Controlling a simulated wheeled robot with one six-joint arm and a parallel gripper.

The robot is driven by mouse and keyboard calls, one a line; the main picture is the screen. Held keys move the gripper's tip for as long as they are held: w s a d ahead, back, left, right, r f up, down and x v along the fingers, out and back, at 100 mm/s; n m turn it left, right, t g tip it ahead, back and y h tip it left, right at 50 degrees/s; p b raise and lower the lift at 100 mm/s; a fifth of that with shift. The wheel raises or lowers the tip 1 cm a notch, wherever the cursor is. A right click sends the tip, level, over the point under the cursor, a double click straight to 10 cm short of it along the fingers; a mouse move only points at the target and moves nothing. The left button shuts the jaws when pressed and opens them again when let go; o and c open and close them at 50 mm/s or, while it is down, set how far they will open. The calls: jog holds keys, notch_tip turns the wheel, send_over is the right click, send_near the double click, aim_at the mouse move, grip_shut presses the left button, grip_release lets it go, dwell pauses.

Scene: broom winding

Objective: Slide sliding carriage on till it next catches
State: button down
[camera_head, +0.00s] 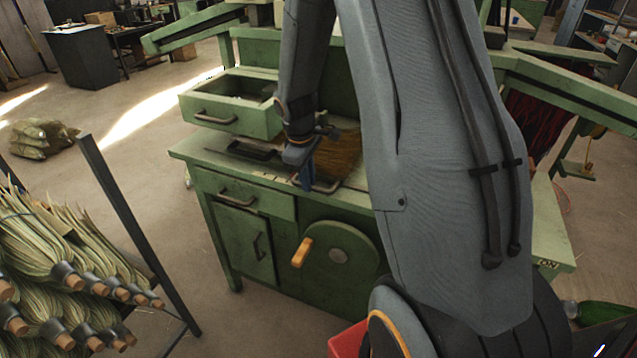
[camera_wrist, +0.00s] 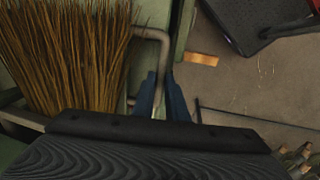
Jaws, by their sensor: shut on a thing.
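My gripper (camera_head: 306,178) is over the front edge of the green bench top. Its blue fingers (camera_wrist: 161,100) are closed around a bent grey metal handle (camera_wrist: 151,34), which I take to be the sliding carriage's handle. Part of this handle shows in the head view (camera_head: 328,187), just right of the fingers. The carriage's body is mostly hidden by my arm and wrist, and I cannot tell whether it sits in a catch. Brown broom bristles (camera_head: 341,154) lie right behind the gripper; they fill the upper left of the wrist view (camera_wrist: 65,50).
A green drawer tray (camera_head: 228,123) stands open at the back left of the bench. Below the bench front is a round green plate with an orange crank handle (camera_head: 302,252). A rack of bundled bristles (camera_head: 65,260) stands at the left. Floor between is clear.

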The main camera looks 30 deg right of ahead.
aim_at(293, 181)
jog(key=w+a, duration=0.1)
jog(key=w, duration=0.1)
jog(key=w+a, duration=0.2)
jog(key=shift+w+a, duration=0.1)
jog(key=c, duration=1.8)
grip_release()
jog(key=shift+o, duration=0.2)
notch_tip(293, 181, up, 8)
jog(key=s+a+b, duration=0.1)
jog(key=b, duration=0.1)
jog(key=shift+f, duration=0.15)
